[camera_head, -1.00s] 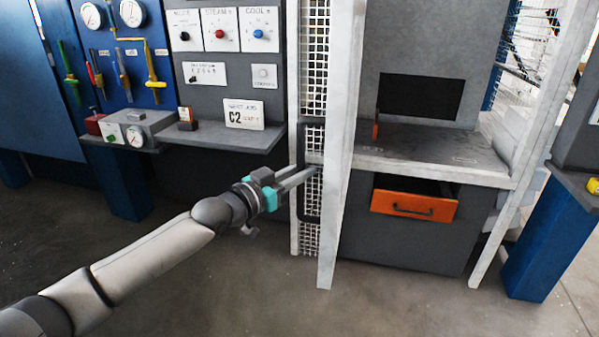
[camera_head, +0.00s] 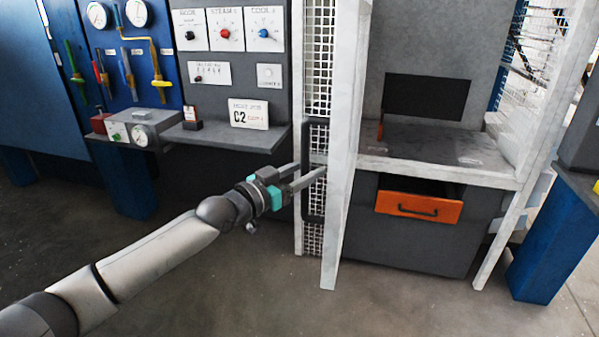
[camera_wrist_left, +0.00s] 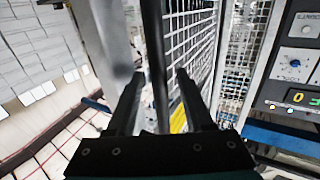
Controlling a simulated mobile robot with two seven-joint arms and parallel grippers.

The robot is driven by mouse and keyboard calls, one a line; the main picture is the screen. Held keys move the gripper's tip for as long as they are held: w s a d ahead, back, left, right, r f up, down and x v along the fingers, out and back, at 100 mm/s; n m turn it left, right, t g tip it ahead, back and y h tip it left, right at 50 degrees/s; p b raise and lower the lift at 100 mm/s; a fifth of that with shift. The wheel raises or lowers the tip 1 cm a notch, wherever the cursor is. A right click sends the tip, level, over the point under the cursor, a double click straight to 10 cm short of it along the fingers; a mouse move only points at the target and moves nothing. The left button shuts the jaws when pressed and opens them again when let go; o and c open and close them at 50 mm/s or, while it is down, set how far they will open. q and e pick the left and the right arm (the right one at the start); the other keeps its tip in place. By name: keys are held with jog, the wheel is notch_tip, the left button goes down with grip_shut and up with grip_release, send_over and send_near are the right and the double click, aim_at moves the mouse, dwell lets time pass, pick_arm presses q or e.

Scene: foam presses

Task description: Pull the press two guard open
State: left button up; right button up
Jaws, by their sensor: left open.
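The press guard is a white-framed mesh panel (camera_head: 318,55) at the left side of the press, seen nearly edge-on in the head view. Its dark bar handle (camera_head: 306,137) runs upright along the panel. My left gripper (camera_head: 311,169) is open at the handle, level with its middle. In the left wrist view, the dark handle bar (camera_wrist_left: 154,50) runs between the two open fingers (camera_wrist_left: 160,82), with mesh behind to the right. I cannot tell whether the fingers touch the bar. My right gripper is not in view.
A white post (camera_head: 345,130) stands just right of the handle. The press table (camera_head: 440,155) and a slightly open orange drawer (camera_head: 418,206) are to the right. A grey control shelf (camera_head: 235,137) sticks out left, above my arm. The floor in front is clear.

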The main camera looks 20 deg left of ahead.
pick_arm(q)
jog(key=shift+s, duration=0.1)
jog(key=p+v, duration=0.1)
jog(key=v, duration=1.4)
jog(key=shift+p, duration=0.35)
dwell(0.4)
